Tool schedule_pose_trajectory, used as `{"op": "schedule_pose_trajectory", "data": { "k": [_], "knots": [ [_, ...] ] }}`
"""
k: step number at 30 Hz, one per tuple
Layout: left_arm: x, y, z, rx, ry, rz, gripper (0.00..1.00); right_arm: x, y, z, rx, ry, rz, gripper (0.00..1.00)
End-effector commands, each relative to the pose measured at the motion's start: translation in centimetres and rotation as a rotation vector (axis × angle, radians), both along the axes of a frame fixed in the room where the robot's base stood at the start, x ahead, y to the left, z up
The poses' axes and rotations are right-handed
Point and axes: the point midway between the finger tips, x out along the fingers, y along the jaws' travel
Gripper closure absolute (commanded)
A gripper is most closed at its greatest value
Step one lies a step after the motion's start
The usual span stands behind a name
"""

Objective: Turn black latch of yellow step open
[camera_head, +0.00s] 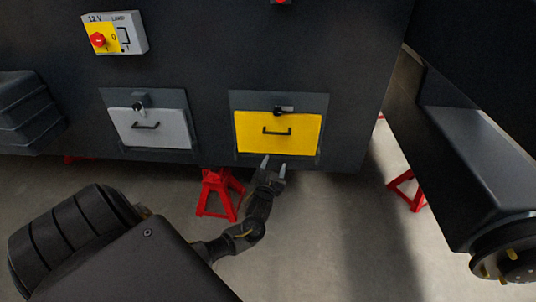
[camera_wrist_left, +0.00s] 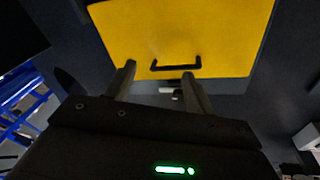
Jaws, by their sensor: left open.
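The yellow step (camera_head: 300,138) is a closed panel in the dark chassis wall, with a black handle (camera_head: 276,131) on it. Its black latch (camera_head: 284,109) sits above the panel on a small light plate. My left gripper (camera_head: 273,165) is open and empty, just below the panel's lower edge in the head view. The left wrist view shows the yellow step (camera_wrist_left: 120,30) upside down with the handle (camera_wrist_left: 176,66). There the latch (camera_wrist_left: 177,95) shows partly between the two fingers, apart from them. My right gripper is not in view.
A grey step (camera_head: 160,130) with its own handle and latch is to the left. A switch box (camera_head: 115,35) is above it. Red stands (camera_head: 218,190) are under the chassis. A dark part (camera_head: 480,170) juts out at right.

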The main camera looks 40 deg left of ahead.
Motion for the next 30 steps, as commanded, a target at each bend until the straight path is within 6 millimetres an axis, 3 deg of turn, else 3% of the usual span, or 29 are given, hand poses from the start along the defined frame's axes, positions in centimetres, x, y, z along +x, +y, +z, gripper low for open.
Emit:
{"op": "schedule_pose_trajectory", "data": {
  "k": [18, 24, 30],
  "knots": [
    [-5.0, -2.2, -11.1, -0.065, 0.337, -0.058, 0.47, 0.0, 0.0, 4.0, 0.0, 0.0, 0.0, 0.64],
    [-6.3, -2.7, -13.0, -0.08, 0.394, -0.068, 0.47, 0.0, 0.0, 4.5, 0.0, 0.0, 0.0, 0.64],
    [-6.7, -2.9, -13.8, -0.085, 0.415, -0.072, 0.47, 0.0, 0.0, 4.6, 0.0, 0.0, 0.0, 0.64]
  ]
}}
